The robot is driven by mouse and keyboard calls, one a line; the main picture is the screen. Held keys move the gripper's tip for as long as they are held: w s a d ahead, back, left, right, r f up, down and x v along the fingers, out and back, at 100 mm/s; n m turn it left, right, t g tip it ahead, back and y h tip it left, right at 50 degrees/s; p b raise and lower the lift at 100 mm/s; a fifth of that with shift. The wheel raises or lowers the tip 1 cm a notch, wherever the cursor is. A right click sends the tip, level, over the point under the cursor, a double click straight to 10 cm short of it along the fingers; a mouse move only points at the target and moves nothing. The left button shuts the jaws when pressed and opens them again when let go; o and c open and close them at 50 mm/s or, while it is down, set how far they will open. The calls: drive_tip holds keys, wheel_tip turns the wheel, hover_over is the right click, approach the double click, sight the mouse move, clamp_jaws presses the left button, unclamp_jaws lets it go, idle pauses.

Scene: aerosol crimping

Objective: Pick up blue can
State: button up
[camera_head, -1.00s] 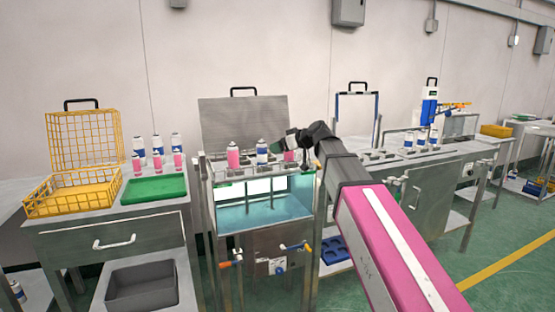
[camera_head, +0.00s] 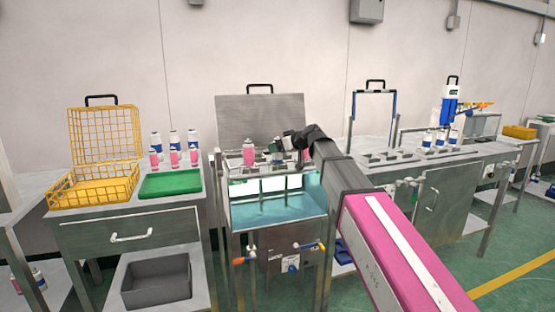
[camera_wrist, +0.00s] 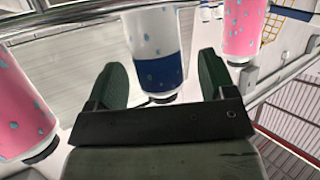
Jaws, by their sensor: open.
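The blue can (camera_wrist: 157,40), white with a blue band and water drops, stands between the two fingers of my gripper (camera_wrist: 163,82) in the wrist view. The fingers are open, one on each side of it; firm contact is not visible. In the head view my gripper (camera_head: 275,148) is over the water bath and mostly hides the blue can. A pink can (camera_head: 249,153) stands just left of it. Another pink can is just to its right, partly hidden by my arm. The wrist view shows pink cans on the left (camera_wrist: 20,110) and right (camera_wrist: 243,28).
The water bath (camera_head: 275,210) has a raised metal lid (camera_head: 262,120) behind the cans. To the left are a yellow wire basket (camera_head: 100,185), a green tray (camera_head: 170,183) and several other cans. A bench with blue-and-white cans (camera_head: 427,140) stands to the right.

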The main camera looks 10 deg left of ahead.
drive_tip(key=shift+w+a+f, duration=0.25)
drive_tip(key=shift+w+a, duration=0.05)
drive_tip(key=shift+a, duration=0.15)
drive_tip(key=c, duration=1.1)
drive_tip(key=shift+o, duration=0.2)
